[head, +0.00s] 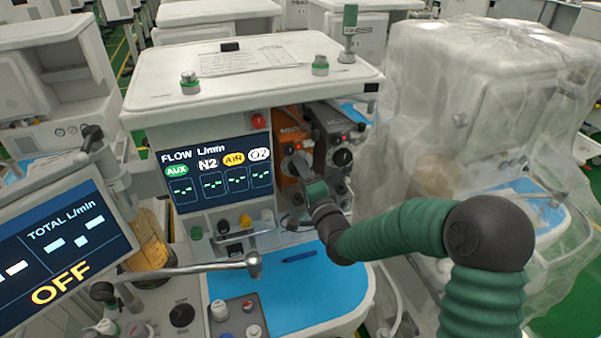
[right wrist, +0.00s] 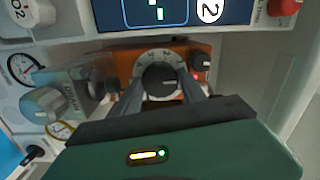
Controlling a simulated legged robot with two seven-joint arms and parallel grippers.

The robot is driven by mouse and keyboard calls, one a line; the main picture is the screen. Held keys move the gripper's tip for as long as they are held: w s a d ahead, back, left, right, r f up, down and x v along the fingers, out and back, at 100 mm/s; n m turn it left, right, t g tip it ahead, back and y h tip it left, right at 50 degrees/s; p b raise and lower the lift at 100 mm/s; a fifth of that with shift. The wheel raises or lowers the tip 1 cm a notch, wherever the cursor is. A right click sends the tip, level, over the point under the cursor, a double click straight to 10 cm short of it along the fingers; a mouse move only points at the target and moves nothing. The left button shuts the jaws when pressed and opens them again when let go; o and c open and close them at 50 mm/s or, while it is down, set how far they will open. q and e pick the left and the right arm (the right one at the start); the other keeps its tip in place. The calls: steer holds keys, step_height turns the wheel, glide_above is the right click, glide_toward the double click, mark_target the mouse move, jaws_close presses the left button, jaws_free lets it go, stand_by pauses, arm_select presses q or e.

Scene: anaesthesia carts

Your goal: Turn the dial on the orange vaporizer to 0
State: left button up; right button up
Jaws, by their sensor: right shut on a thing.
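The orange vaporizer (head: 286,123) is mounted on the front of the anaesthesia cart, right of the flow screen. In the right wrist view its orange face (right wrist: 199,50) carries a black dial (right wrist: 160,79) on a pale numbered ring. My right gripper (head: 298,163) reaches in from the right in the head view. In the right wrist view its two fingers (right wrist: 163,88) are on either side of the dial, shut on it. In the head view the gripper hides most of the dial. The exact number at the dial's mark is too small to read. My left gripper is not in view.
A grey vaporizer with a black dial (head: 343,157) stands right beside the orange one. The flow screen (head: 218,165) is to the left. A blue work surface (head: 318,284) with a pen lies below. A plastic-covered cart (head: 480,110) stands at the right.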

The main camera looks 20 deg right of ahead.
steer(key=o, duration=1.2)
steer(key=shift+d+f, duration=0.1)
steer(key=shift+f, duration=0.1)
steer(key=shift+c, duration=0.2)
steer(key=shift+o, duration=1)
steer(key=shift+d, duration=0.1)
steer(key=shift+r, duration=0.15)
